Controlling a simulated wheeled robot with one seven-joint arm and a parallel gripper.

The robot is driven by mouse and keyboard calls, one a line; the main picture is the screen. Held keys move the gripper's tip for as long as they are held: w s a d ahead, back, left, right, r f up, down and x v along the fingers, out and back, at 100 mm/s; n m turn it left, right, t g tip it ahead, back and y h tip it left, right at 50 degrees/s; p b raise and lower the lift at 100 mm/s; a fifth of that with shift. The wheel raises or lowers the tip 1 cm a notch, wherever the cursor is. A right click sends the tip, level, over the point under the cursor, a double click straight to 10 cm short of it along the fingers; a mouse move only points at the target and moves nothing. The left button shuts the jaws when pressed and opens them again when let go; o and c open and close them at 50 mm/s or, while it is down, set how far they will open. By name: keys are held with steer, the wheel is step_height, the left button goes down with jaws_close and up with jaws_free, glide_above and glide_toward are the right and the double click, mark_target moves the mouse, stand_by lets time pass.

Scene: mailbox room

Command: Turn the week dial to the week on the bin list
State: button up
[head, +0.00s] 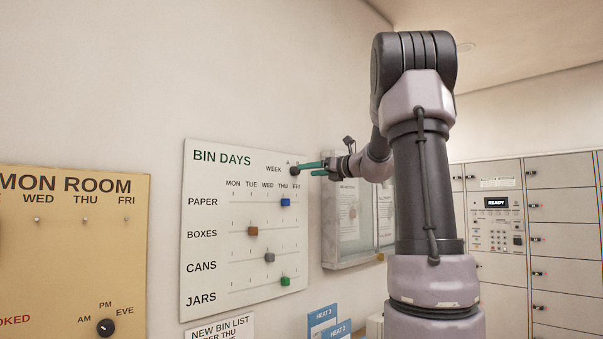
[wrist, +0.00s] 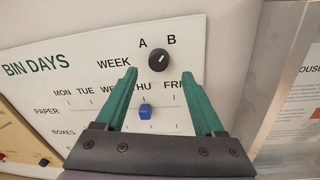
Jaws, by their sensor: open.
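The white BIN DAYS board (head: 215,225) hangs on the wall. Its black week dial (wrist: 159,60) sits below the letters A and B in the wrist view; its small white mark seems to lean toward B. The dial (head: 295,170) is partly hidden by a finger in the head view. My gripper (wrist: 159,72) has green fingers, spread apart and empty, one on each side just below the dial in the picture. I cannot tell whether they touch the board. The new bin list (head: 222,328) is cut off below; its week is not readable.
The board's blue paper slider (head: 285,202) shows between my fingers in the wrist view. Brown, grey and green sliders sit lower. A glazed notice case (head: 345,235) projects right of the board. A COMMON ROOM board (head: 75,250) hangs left, lockers (head: 565,220) stand right.

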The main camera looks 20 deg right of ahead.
mark_target(298, 171)
steer(key=x, duration=0.5)
steer(key=shift+s, duration=0.1)
jaws_close()
